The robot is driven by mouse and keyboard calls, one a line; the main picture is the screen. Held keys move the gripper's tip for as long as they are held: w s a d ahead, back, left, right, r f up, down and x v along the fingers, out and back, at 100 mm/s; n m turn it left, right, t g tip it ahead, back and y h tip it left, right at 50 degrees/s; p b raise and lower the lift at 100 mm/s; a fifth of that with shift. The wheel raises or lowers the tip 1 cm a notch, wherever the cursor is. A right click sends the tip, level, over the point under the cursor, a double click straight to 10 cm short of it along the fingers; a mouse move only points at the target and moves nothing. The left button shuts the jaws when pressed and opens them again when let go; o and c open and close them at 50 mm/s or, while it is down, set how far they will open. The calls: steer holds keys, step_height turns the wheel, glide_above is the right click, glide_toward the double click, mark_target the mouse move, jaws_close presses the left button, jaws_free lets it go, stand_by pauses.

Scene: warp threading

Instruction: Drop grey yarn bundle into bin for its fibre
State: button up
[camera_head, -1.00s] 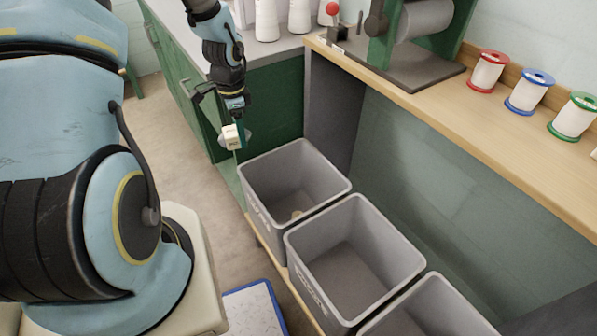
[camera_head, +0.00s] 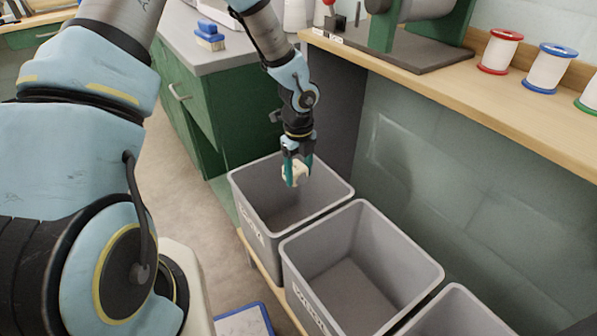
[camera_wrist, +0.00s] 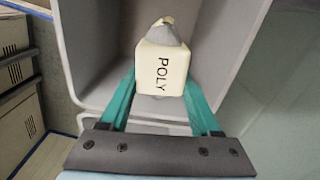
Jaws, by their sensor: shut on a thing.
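My gripper (camera_head: 296,180) is shut on the grey yarn bundle, holding it over the opening of the far-left grey bin (camera_head: 255,245). In the wrist view, the teal fingers (camera_wrist: 163,92) flank a cream block marked POLY, with the grey yarn (camera_wrist: 163,35) showing just beyond it. The bundle's cream block (camera_head: 296,173) also shows between the fingers in the head view. A second grey bin (camera_head: 310,290) stands next to it, and a third grey bin (camera_head: 455,310) is partly cut off at the lower edge. The bin labels are too slanted to read surely.
A wooden bench (camera_head: 440,95) runs above and behind the bins, with spools rimmed in red (camera_head: 499,52) and blue (camera_head: 549,68). A green cabinet (camera_head: 185,105) stands beyond the far-left bin. A blue-edged board (camera_head: 243,322) lies low in front.

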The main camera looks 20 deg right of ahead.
mark_target(298, 169)
step_height(298, 169, down, 2)
steer(key=shift+f+b, duration=0.2)
steer(key=shift+b, duration=0.55)
steer(key=o, duration=1.4)
steer(key=shift+r, duration=0.15)
step_height(298, 169, up, 11)
steer(key=shift+f+p, duration=0.2)
steer(key=shift+p, duration=0.95)
